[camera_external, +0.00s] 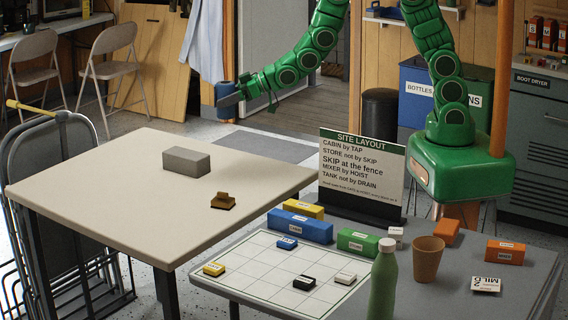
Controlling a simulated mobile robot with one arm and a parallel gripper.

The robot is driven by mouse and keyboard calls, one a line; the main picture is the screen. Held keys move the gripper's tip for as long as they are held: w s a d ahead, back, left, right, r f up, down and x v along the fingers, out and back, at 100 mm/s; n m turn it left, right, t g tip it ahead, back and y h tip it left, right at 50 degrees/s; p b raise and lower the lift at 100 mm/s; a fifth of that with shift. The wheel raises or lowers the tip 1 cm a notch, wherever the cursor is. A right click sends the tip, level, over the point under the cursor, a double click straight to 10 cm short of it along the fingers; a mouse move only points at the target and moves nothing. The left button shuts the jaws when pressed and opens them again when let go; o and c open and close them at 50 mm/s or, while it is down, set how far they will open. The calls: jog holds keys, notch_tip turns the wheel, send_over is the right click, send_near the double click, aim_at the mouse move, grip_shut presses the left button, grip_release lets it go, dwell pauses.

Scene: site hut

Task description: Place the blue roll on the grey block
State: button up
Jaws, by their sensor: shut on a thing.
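The blue roll (223,94) is upright in my gripper (234,98), held in the air beyond the far edge of the beige table. The gripper is shut on it. The green arm reaches left from its base at the right. The grey block (187,161) lies on the beige table, toward its far side. The gripper and roll are above and to the right of the block in the picture, apart from it. The top of the block is bare.
A small brown object (223,202) sits on the beige table (110,185) near the block. The grey table at the right holds a gridded board (262,290), coloured blocks, a green bottle (384,285), a brown cup (427,260) and a sign (362,165). Folding chairs stand at the back left.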

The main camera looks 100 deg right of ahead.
jog(key=shift+s+d+r+h, duration=0.15)
jog(key=shift+d, duration=0.4)
jog(key=shift+s+d+r+h, duration=0.1)
jog(key=shift+s+d+h, duration=0.05)
jog(key=shift+d, duration=0.4)
jog(key=shift+w+d+f, duration=0.1)
jog(key=shift+d, duration=0.05)
jog(key=d+x, duration=0.1)
jog(key=x, duration=0.9)
send_over(186, 153)
jog(key=shift+d+f, duration=0.15)
jog(key=shift+f, duration=4.4)
jog(key=shift+f, duration=0.1)
jog(key=o, duration=1.1)
jog(key=shift+o, duration=0.2)
